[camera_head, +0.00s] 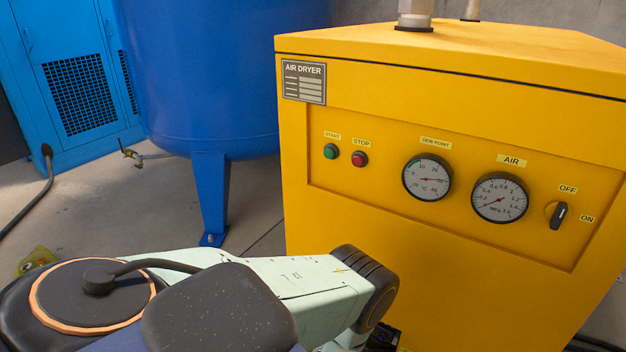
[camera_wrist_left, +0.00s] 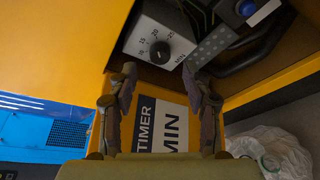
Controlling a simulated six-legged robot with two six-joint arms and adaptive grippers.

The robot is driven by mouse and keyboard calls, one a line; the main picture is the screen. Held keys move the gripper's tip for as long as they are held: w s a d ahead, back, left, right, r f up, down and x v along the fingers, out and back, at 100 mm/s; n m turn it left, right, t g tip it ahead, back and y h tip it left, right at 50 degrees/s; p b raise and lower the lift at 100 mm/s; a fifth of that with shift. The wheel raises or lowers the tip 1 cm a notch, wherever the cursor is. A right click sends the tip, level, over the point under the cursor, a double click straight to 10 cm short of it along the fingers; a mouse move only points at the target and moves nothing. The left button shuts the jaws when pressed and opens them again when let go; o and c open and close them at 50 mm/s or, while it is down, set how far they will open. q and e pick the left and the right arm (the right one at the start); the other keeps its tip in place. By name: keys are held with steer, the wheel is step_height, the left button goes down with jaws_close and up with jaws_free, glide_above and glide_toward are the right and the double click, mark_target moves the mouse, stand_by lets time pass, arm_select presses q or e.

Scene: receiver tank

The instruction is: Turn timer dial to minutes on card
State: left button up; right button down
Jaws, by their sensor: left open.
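In the left wrist view, the timer dial (camera_wrist_left: 160,52) is a round black knob on a pale grey timer box (camera_wrist_left: 185,28). Numbers including 10, 15, 20 and 25 ring it; I cannot make out exactly where the knob points. A card (camera_wrist_left: 145,127) reading TIMER and MIN shows between my fingers; the minutes figure is not visible. My left gripper (camera_wrist_left: 158,82) is open and empty, its two fingertips apart just below the dial in the picture. In the head view, my left arm reaches low across to the yellow cabinet, and its gripper is hidden. My right gripper is not in view.
The yellow air dryer cabinet (camera_head: 430,245) has gauges, start and stop buttons and an on/off switch (camera_head: 558,215). A blue tank (camera_head: 215,75) stands left of it. In the wrist view, a perforated grey strip (camera_wrist_left: 210,47) and a blue button (camera_wrist_left: 246,8) lie right of the dial.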

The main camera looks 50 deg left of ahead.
arm_select(q)
steer(key=s+d+r+m+g+h+p, duration=0.4)
steer(key=s+m, duration=0.6)
steer(key=m, duration=0.3)
steer(key=s+d+r+m+g+h+p, duration=0.3)
steer(key=s+d+r+m+g+p, duration=0.2)
steer(key=m, duration=0.8)
steer(key=shift+s+d+r+m+g+h, duration=0.35)
steer(key=shift+s+d+r+g, duration=0.75)
steer(key=shift+s+d+r, duration=1.25)
steer(key=shift+s+a+r, duration=0.15)
steer(key=shift+s+r, duration=0.05)
